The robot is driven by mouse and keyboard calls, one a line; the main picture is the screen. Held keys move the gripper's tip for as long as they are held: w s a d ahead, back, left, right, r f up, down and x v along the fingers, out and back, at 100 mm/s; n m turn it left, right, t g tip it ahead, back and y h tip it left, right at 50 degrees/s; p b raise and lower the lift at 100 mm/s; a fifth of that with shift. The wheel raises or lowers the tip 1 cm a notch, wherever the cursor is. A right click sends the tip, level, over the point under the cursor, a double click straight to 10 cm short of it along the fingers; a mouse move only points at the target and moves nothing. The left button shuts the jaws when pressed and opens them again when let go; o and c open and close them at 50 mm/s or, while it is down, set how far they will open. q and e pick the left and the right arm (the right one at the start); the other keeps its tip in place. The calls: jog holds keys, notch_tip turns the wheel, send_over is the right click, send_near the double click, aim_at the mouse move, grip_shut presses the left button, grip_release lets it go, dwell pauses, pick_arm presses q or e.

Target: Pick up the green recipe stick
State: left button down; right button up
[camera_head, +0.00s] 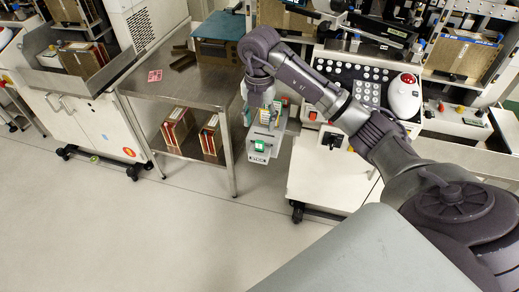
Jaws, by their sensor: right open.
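A small green piece (259,146), which looks like the green recipe stick, shows at the front of a small grey-white unit (262,137) beside the steel table. Another small green spot shows higher on the same unit, close under my gripper. My right arm reaches in from the right, and its gripper (265,98) points down over the top of this unit. The gripper is open; its fingers are small and partly lost against the unit, so I cannot tell whether they touch anything. My left gripper is out of view.
A steel table (190,82) stands left of the unit, with a blue-topped box (220,38) and a pink card (155,75) on it. The floor in front is clear.

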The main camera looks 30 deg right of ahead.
aim_at(259, 141)
notch_tip(259, 141, down, 9)
jog(key=shift+f, duration=0.1)
dwell(0.4)
jog(key=shift+c, duration=0.3)
jog(key=c, duration=0.9)
